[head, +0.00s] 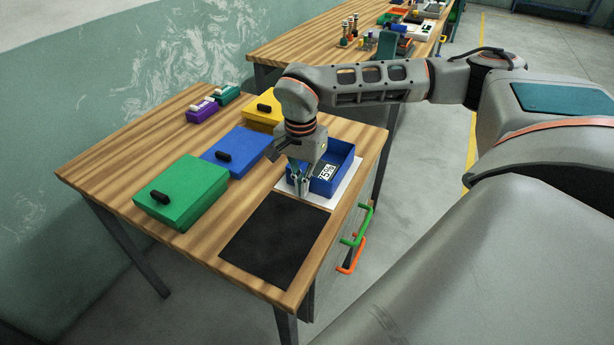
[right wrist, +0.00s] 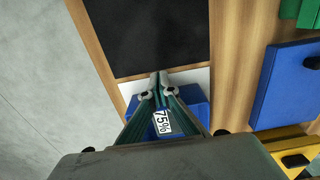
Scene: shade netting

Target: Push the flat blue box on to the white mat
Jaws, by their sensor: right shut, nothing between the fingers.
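A shallow open blue box (head: 343,157) with a "75%" label lies over the white mat (head: 322,199) near the table's right edge. White mat shows along its near side; whether its far side lies on the mat is hidden. In the right wrist view, the box (right wrist: 196,98) is partly behind my fingers, with a strip of white mat (right wrist: 192,76) beyond it. My right gripper (head: 301,190) is shut and empty, pointing down at the box's near left side. I cannot tell whether it touches the box. My left gripper is out of view.
A flat lidded blue box (head: 237,146) with a black handle stands left of the gripper, between a green box (head: 184,188) and a yellow box (head: 262,115). A black mat (head: 275,240) lies in front, bare. Green and orange handles (head: 357,238) stick out at the table's side.

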